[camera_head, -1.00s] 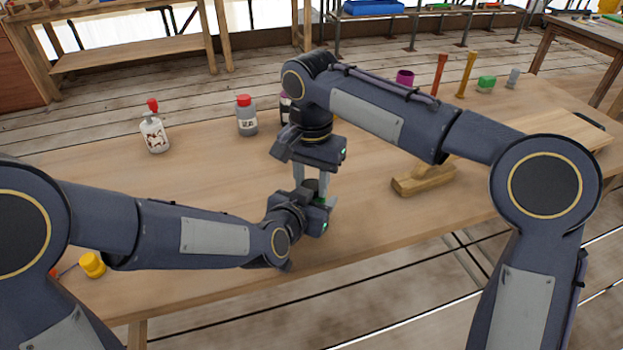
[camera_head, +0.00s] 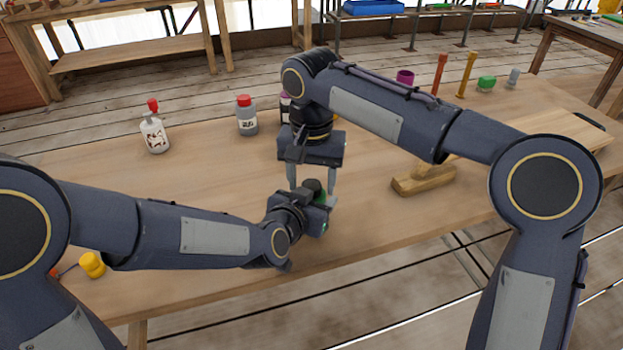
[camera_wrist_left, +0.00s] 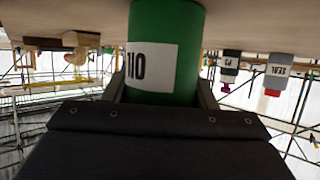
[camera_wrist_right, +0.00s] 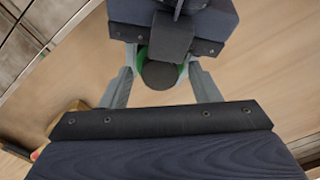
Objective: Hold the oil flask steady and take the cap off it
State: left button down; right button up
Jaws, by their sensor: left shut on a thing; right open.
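The oil flask (camera_wrist_left: 165,55) is green with a white label. It stands upright on the table and looks upside down in the left wrist view. My left gripper (camera_wrist_left: 160,98) is shut on its body. The dark round cap (camera_wrist_right: 160,75) sits on top of the flask and shows in the head view (camera_head: 312,186). My right gripper (camera_wrist_right: 162,90) points down from above and is open, its fingers on either side of the cap with gaps between. In the head view, my left gripper (camera_head: 318,215) hides most of the flask.
A white bottle with a red top (camera_head: 154,135) and a grey red-capped bottle (camera_head: 246,118) stand at the back left. A wooden piece (camera_head: 422,180) lies to the right. A yellow object (camera_head: 92,264) is at the front left. The table between is clear.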

notch_tip(320, 180, up, 4)
jog(key=shift+r, duration=0.2)
jog(key=shift+c, duration=0.5)
notch_tip(320, 180, up, 3)
jog(key=m, duration=0.3)
notch_tip(320, 180, down, 8)
jog(key=shift+r, duration=0.15)
jog(key=c, duration=1)
jog(key=shift+n, duration=1.5)
